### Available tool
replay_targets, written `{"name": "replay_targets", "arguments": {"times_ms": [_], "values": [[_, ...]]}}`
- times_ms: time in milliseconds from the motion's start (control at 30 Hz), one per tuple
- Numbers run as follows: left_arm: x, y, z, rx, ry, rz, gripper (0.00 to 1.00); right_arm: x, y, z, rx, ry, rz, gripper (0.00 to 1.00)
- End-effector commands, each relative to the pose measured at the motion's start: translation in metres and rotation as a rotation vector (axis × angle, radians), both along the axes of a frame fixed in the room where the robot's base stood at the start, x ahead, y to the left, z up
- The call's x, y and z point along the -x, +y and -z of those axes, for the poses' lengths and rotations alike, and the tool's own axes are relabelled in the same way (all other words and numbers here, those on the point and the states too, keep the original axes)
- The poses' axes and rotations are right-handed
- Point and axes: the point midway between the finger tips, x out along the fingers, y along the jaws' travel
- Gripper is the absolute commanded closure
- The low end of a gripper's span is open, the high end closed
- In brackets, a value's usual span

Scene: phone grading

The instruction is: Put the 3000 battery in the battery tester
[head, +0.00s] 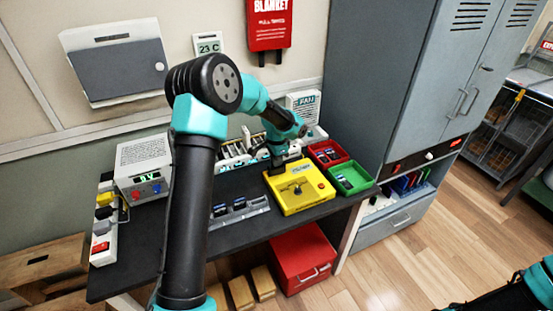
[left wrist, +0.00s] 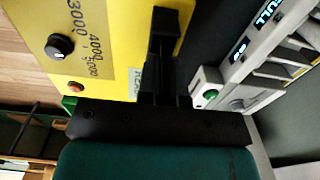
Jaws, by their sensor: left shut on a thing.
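The yellow tester box (head: 318,197) sits on the dark table, with a dial and red button on top. In the left wrist view its yellow face (left wrist: 100,18) shows a black knob (left wrist: 60,45), 3000, 4000 and 5000 markings and a red button (left wrist: 76,86). My left gripper (head: 278,160) is at the box's back left edge, pointing down. In the left wrist view its dark fingers (left wrist: 162,55) are shut on a dark thing, mostly hidden; I cannot read any label on it. Several dark battery-like pieces (head: 239,204) lie on a grey strip left of the box. My right gripper is out of view.
A white rack with lit displays (left wrist: 262,45) stands close beside my left gripper. A red tray (head: 323,147) and a green tray (head: 368,184) stand right of the box. A white meter (head: 145,180) and a power strip (head: 103,252) are at the left.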

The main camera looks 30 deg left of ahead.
Motion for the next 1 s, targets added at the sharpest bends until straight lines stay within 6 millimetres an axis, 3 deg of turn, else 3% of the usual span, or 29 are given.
{"name": "replay_targets", "arguments": {"times_ms": [967, 1000], "values": [[0.0002, 0.0000, 0.0071, 0.000, 0.001, 0.000, 1.00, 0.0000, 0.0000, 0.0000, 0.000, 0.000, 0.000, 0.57], [0.0002, 0.0000, 0.0070, 0.001, 0.001, 0.000, 0.91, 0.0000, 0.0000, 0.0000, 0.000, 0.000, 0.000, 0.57]]}}
